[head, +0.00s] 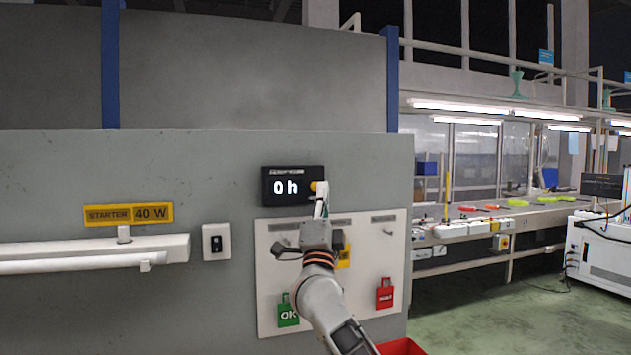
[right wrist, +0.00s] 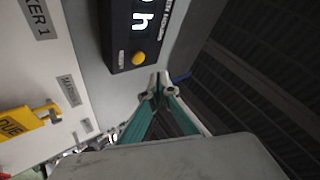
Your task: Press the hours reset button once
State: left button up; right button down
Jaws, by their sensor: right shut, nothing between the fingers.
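A black hour counter (head: 285,186) is on the grey wall, and its screen reads "0 h". Its round yellow button (head: 314,186) is at the right end of its face, partly covered by my fingertips. In the right wrist view the counter (right wrist: 146,30) and the whole yellow button (right wrist: 138,58) show. My right gripper (head: 321,190) is shut and empty, raised right at the button in the head view. In the right wrist view its closed fingertips (right wrist: 160,86) are beside the button with a small gap in the picture. My left gripper is not in view.
Below the counter a white board (head: 268,282) carries a green OK tag (head: 288,316), a red tag (head: 385,295) and a yellow tag (head: 344,256). A wall switch (head: 216,242) and a tube lamp (head: 80,262) are at left. A red bin (head: 402,347) stands below.

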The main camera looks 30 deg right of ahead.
jog(key=shift+s+a+p, duration=0.15)
jog(key=shift+s+p, duration=0.3)
jog(key=shift+s, duration=0.15)
jog(key=shift+s+a+p, duration=0.15)
jog(key=shift+s+p, duration=0.25)
jog(key=shift+s, duration=0.2)
jog(key=shift+f, duration=0.1)
